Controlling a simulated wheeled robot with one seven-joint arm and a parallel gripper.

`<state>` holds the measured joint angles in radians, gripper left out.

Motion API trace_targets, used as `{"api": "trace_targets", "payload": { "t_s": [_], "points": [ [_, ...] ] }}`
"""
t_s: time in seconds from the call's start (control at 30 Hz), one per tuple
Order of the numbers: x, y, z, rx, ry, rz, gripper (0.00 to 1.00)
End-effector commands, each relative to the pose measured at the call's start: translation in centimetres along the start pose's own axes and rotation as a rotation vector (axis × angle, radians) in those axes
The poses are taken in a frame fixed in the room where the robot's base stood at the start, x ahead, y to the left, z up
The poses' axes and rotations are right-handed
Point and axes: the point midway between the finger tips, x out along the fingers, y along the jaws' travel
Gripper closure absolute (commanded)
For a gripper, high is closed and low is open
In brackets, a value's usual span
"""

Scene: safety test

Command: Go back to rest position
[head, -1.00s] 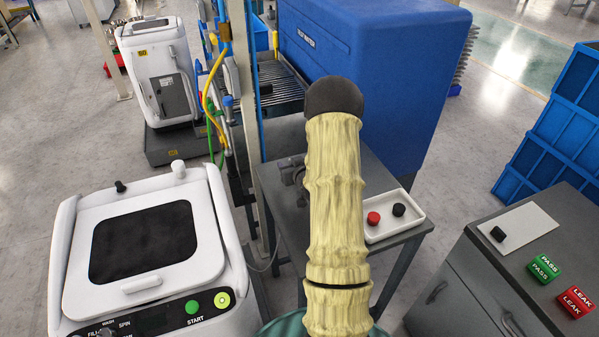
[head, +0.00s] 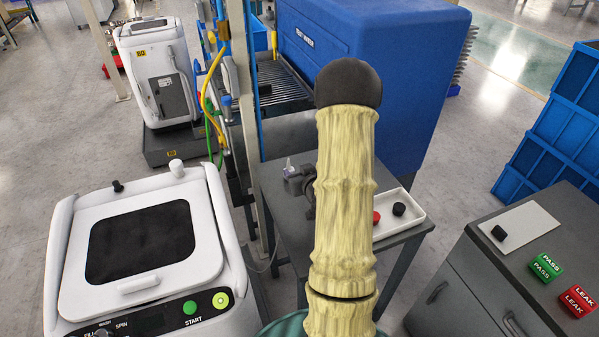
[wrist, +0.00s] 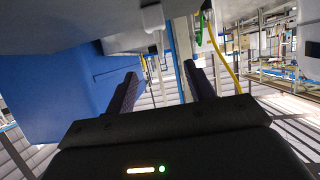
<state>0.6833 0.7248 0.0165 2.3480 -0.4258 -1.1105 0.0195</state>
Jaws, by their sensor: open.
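My gripper (wrist: 165,92) shows in the wrist view with its two dark fingers spread apart and nothing between them. In the head view my own arm, in a pale yellow sleeve with a dark rounded joint, rises in the middle and hides the gripper. The arm stands in front of a small grey table (head: 283,215) and the blue machine.
A white washer-like machine (head: 70,270) stands at the near left. A white tray (head: 408,226) with red and black caps is on the grey table. A grey cabinet (head: 463,290) bears PASS (head: 546,266) and LEAK (head: 579,301) blocks. Blue crates (head: 545,150) stand at right.

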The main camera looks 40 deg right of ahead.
Motion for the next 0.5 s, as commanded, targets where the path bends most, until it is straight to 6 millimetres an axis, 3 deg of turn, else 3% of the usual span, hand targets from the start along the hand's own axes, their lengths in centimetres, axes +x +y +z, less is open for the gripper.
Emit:
{"api": "trace_targets", "payload": {
  "t_s": [0.37,0.5],
  "points": [
    [0.0,-0.1,0.0,-0.001,-0.001,-0.001,0.46],
    [-0.3,-1.1,-0.8,-0.014,-0.033,-0.007,0.46]
  ]
}}
